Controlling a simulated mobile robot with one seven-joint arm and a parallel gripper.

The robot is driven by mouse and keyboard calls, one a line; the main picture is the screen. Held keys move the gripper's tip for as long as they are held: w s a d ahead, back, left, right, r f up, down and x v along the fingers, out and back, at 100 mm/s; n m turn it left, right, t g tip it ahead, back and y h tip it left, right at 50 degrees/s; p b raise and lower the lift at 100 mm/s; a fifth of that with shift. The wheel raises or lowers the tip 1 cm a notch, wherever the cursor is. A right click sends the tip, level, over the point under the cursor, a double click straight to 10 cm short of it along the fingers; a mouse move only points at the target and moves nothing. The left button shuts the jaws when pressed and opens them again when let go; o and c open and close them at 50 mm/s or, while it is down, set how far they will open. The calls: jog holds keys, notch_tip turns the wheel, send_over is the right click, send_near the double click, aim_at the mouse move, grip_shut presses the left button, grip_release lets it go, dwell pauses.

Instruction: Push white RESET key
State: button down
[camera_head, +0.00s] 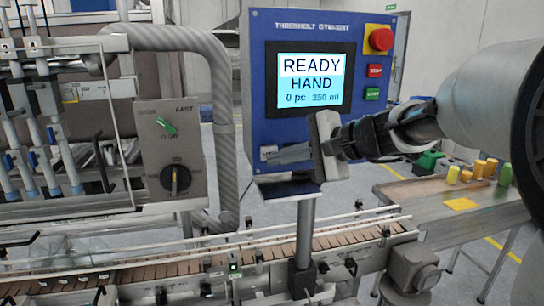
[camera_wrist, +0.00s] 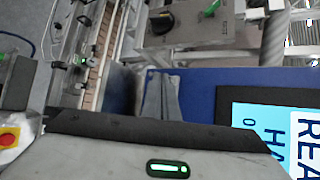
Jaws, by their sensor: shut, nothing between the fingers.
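The blue control panel (camera_head: 258,100) stands on a post and also fills the right part of the wrist view (camera_wrist: 200,85). The white key (camera_head: 268,150) is at the panel's lower left, below the screen; its lettering is too small to read. My gripper (camera_head: 270,158) reaches in from the right, its fingers shut and empty, pointing left along the panel's lower edge. The fingertips overlap the lower part of the key; I cannot tell whether they touch it. In the wrist view the fingers (camera_wrist: 160,95) end at the panel edge, and the key cannot be made out.
The screen (camera_head: 311,82) reads READY, HAND, 0 pc, 350 ml. A red emergency knob (camera_head: 380,39), a red key (camera_head: 375,71) and a green key (camera_head: 372,94) sit at the panel's right. A conveyor (camera_head: 200,258) runs below, and a grey dial box (camera_head: 170,150) stands left.

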jog(key=shift+s+d+b, duration=0.25)
jog(key=shift+s+b, duration=0.05)
jog(key=shift+s, duration=0.5)
jog(key=shift+s+d+b, duration=0.2)
jog(key=shift+s+b, duration=0.05)
jog(key=shift+s, duration=0.55)
jog(key=shift+s+d+b, duration=0.25)
jog(key=shift+s+b, duration=0.05)
jog(key=shift+s, duration=0.5)
jog(key=s+d+f+n+h+p, duration=0.1)
jog(key=s+d+f+n+h, duration=0.1)
jog(key=s, duration=0.5)
jog(key=s+d+f+n+g+h+p, duration=0.1)
jog(key=s+d+f+n+h+p, duration=0.1)
jog(key=s+d+n+h, duration=0.3)
jog(key=s+d+f+n+h+p, duration=0.1)
jog(key=s+d+f+n+h, duration=0.2)
jog(key=s, duration=0.6)
jog(key=d+f, duration=0.1)
jog(key=d, duration=0.1)
jog(key=shift+s+d+f+n+g+h, duration=0.15)
jog(key=shift+d+n+g+h, duration=0.15)
jog(key=shift+d+h, duration=0.1)
